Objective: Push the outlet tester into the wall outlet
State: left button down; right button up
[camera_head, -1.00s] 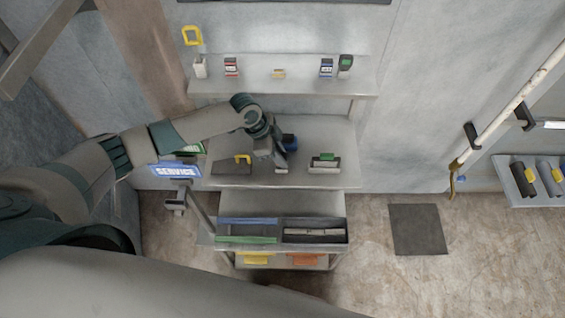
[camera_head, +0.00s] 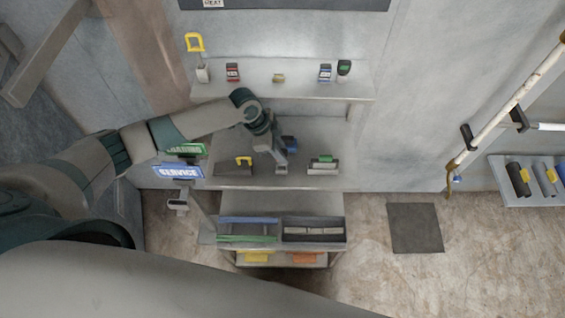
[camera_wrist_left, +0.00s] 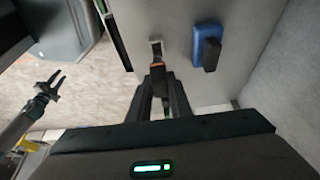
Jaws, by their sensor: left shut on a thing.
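My left gripper (camera_wrist_left: 160,95) is shut on a small orange-and-black piece, which I take to be the outlet tester (camera_wrist_left: 158,72). In the left wrist view its far end is at or very near a small pale plate with a dark middle, apparently the wall outlet (camera_wrist_left: 155,46). I cannot tell whether they touch. In the head view the left gripper (camera_head: 280,164) is over the middle shelf, and the tester cannot be made out. My right gripper (camera_wrist_left: 50,86) shows at the left of the left wrist view, its fingers apart and empty.
A blue box with a black part (camera_wrist_left: 207,46) sits close right of the outlet. A blue SERVICE sign (camera_head: 178,171) is below my left forearm.

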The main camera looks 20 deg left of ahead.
pick_arm(q)
jog(key=shift+r+p, duration=0.75)
jog(key=shift+r, duration=0.25)
jog(key=s+d+r+n+t+y+b, duration=0.1)
jog(key=d+r+n+b, duration=0.2)
jog(key=d+r+n, duration=0.45)
jog(key=s+d+r+n+t+y+b, duration=0.15)
jog(key=d+r+b, duration=0.25)
jog(key=r, duration=0.7)
jog(key=s+a+r+n+y+b, duration=0.1)
jog(key=s+a+r+n+b, duration=0.1)
jog(key=s+r+n, duration=0.2)
notch_tip(320, 180, up, 2)
jog(key=shift+a+r+n+t+y, duration=0.15)
jog(key=shift+n+t+y, duration=0.2)
jog(key=shift+n, duration=0.55)
jog(key=shift+s, duration=0.1)
